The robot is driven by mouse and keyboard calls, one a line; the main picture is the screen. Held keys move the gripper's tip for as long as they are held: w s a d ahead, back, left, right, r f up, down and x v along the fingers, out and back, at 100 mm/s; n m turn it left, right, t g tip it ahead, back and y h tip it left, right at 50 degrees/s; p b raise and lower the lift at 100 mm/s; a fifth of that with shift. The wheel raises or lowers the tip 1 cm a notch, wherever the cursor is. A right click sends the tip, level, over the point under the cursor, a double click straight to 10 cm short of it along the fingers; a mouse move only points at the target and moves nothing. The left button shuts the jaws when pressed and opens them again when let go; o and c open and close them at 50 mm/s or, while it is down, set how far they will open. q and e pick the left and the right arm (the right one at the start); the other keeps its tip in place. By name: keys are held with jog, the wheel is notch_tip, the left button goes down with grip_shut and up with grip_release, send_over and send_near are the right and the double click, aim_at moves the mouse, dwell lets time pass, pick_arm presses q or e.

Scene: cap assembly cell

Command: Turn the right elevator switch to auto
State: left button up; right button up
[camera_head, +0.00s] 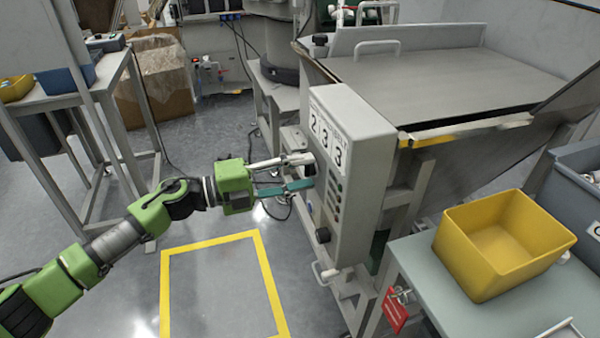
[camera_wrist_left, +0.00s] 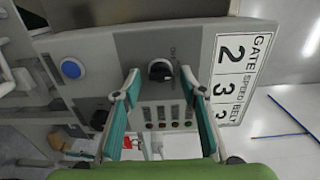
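The grey control box (camera_head: 355,125) carries a white sign with the digits 2, 3, 3. In the left wrist view its face (camera_wrist_left: 195,60) shows a black rotary switch (camera_wrist_left: 160,70), whose label is too small to read. A second dark knob (camera_wrist_left: 98,118) is further left; it also seems to show low on the box in the head view (camera_head: 322,235). My left gripper (camera_head: 308,171) is open at the box face. In the wrist view its fingertips (camera_wrist_left: 160,74) lie either side of the black switch, with visible gaps. I cannot tell the switch's set position. My right gripper is out of view.
A blue round button (camera_wrist_left: 72,68) and a row of small buttons (camera_wrist_left: 168,118) are on the box. A yellow bin (camera_head: 470,262) stands on the table (camera_head: 440,300) at lower right. A large metal hopper (camera_head: 430,80) is behind the box.

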pick_arm(q)
jog(key=v, duration=1.2)
jog(key=shift+d, duration=0.1)
